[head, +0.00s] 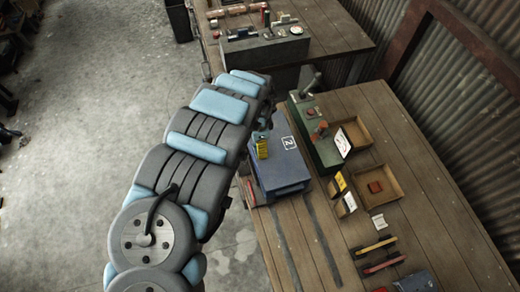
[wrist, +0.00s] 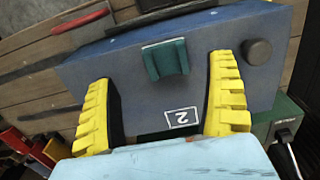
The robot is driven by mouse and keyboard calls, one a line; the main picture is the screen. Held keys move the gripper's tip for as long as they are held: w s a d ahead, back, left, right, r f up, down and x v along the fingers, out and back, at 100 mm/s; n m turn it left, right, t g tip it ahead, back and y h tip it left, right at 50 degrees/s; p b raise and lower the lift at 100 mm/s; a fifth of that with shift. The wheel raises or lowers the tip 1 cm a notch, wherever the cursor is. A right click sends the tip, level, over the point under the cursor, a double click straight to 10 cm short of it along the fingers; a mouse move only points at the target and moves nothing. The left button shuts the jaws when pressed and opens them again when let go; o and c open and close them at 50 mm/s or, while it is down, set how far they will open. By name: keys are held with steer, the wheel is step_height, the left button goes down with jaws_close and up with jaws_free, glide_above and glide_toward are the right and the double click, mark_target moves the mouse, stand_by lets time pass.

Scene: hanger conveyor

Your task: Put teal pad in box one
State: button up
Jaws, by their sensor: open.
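The teal pad (wrist: 166,60) is a small dark-teal block with raised sides. In the wrist view it is on the blue box-shaped unit marked 2 (wrist: 125,60), between my fingers and a little beyond them. My gripper (wrist: 161,72) has yellow ribbed fingers, spread wide and empty. In the head view, a yellow finger of my gripper (head: 261,147) shows over the left part of the blue unit (head: 288,178); the pad is hidden there. Two shallow wooden boxes are on the bench, a far one (head: 362,136) and a near one (head: 397,186). I cannot read which is box one.
A green machine (head: 316,135) stands between the blue unit and the boxes. A red block (head: 375,187) lies in the near box. Small cards (head: 345,205) stand beside it. Red and yellow bars (head: 375,247) lie nearer.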

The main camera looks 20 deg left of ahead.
steer(key=shift+w+f, duration=0.2)
steer(key=shift+f, duration=0.75)
steer(key=shift+w+f, duration=0.15)
steer(key=shift+f, duration=0.75)
steer(key=shift+a+f, duration=0.1)
steer(key=shift+f, duration=0.7)
steer(key=c, duration=1.2)
steer(key=shift+r, duration=0.2)
